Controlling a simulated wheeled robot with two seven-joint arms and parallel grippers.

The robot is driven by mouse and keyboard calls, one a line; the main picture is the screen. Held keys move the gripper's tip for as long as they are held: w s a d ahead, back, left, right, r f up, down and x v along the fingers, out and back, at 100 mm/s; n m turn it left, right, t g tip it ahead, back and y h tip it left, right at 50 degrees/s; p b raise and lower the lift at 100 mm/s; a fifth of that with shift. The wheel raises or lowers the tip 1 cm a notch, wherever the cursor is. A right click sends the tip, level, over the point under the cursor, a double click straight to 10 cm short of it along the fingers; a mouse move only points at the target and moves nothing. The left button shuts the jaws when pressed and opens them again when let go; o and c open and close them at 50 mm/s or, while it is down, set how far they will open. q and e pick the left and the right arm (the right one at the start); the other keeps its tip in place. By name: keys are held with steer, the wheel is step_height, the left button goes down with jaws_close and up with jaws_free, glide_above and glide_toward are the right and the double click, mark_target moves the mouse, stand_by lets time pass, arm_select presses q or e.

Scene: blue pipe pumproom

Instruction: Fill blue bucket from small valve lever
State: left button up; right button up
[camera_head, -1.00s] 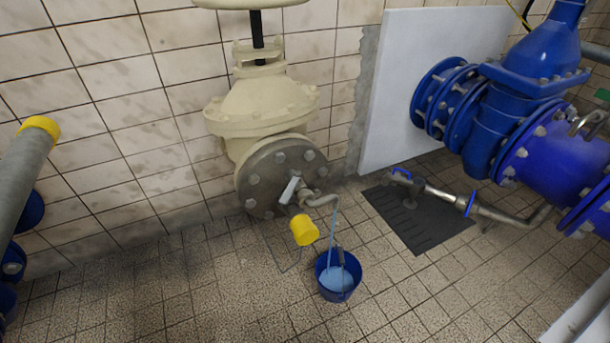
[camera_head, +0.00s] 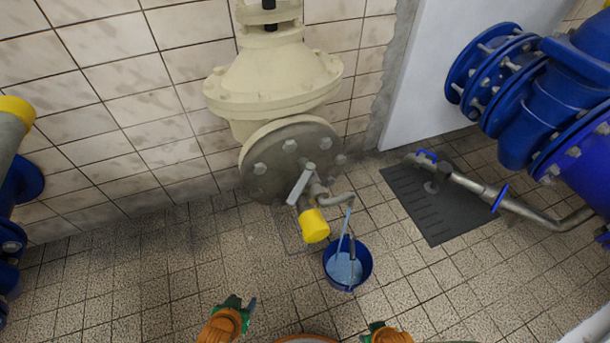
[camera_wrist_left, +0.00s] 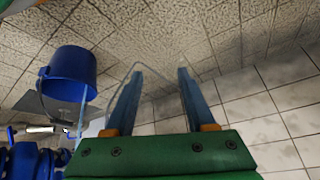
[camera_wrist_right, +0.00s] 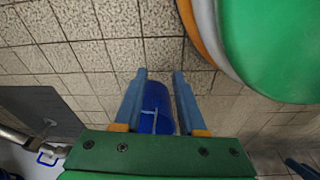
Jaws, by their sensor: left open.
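The blue bucket (camera_head: 360,283) stands upright on the floor below the curved spout (camera_head: 338,201), with pale blue water in it. A thin pale blue stream (camera_head: 346,226) runs from the spout into it. The small grey valve lever (camera_head: 301,184) is tilted beside a yellow cap (camera_head: 314,226), in front of the round flange. My left gripper (camera_head: 243,308) is low in the head view, left of the bucket and short of the lever; its fingers (camera_wrist_left: 158,82) are spread and empty. My right gripper (camera_head: 374,327) barely shows; in its wrist view its fingers are apart (camera_wrist_right: 154,85), with the bucket (camera_wrist_right: 154,108) beyond them.
A cream valve body (camera_head: 270,85) stands by the tiled wall (camera_head: 130,100). A dark floor plate (camera_head: 430,205) with a metal pipe over it and big blue pipes (camera_head: 530,95) lie to the right. The tiled floor (camera_head: 140,270) at left is clear.

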arm_select(q)
steer(key=w+d+r+t+h+p, duration=0.15)
steer(key=w+d+r+t, duration=0.35)
steer(key=w+r, duration=0.5)
steer(key=m+t+h, duration=0.3)
steer(key=t+h, duration=0.2)
steer(key=h, duration=0.1)
glide_toward(308, 171)
steer(key=b+x, duration=0.1)
steer(key=x, duration=0.5)
steer(key=shift+w+d+f, duration=0.1)
steer(key=shift+w, duration=0.1)
steer(key=shift+w+d, duration=0.1)
steer(key=shift+w, duration=0.1)
jaws_close()
arm_select(e)
steer(key=shift+s+d+f, duration=0.1)
steer(key=shift+s+d, duration=0.1)
